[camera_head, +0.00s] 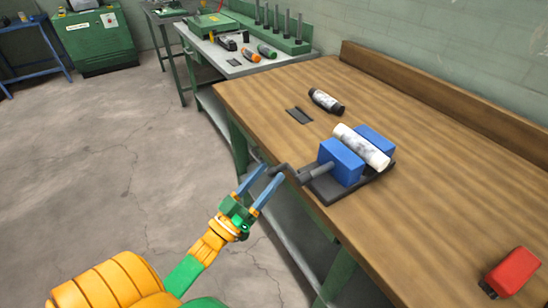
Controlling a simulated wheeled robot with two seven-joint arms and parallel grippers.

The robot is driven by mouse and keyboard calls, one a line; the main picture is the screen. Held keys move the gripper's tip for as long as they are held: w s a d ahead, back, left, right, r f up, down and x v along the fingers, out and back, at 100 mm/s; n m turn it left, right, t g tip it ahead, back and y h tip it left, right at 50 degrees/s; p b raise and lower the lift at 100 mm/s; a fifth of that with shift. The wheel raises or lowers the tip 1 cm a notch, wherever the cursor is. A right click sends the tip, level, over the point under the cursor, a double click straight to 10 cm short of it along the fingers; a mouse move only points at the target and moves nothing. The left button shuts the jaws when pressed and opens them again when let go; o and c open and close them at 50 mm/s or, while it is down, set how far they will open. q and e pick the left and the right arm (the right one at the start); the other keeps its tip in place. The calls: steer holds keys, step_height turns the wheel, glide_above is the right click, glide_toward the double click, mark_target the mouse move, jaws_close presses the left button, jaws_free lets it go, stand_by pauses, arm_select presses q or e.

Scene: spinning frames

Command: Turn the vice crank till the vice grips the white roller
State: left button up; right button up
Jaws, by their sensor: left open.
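The vice (341,161) has two blue jaw blocks on a dark base near the left edge of the wooden bench. The white roller (362,146) lies between and across the tops of the jaws; whether both jaws touch it cannot be told. The dark crank (290,172) sticks out from the vice over the bench's edge, toward my left gripper. My left gripper (268,176) is open, its two blue fingers spread around or beside the crank's outer end; contact cannot be told. My right gripper is not in view.
On the wooden bench (440,215) lie a black-and-white cylinder (326,100), a flat dark plate (299,115) and a red block (513,271). A grey table (225,65) with tools stands behind. The floor at left is clear.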

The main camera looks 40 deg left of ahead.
mark_target(275, 168)
arm_select(q)
steer(key=p+x, duration=0.1)
steer(key=x, duration=0.3)
steer(key=shift+w+r, duration=0.2)
steer(key=shift+w, duration=0.1)
steer(key=shift+w+d, duration=0.1)
steer(key=shift+w, duration=0.25)
steer(key=shift+s, duration=0.1)
steer(key=shift+c, duration=0.9)
jaws_close()
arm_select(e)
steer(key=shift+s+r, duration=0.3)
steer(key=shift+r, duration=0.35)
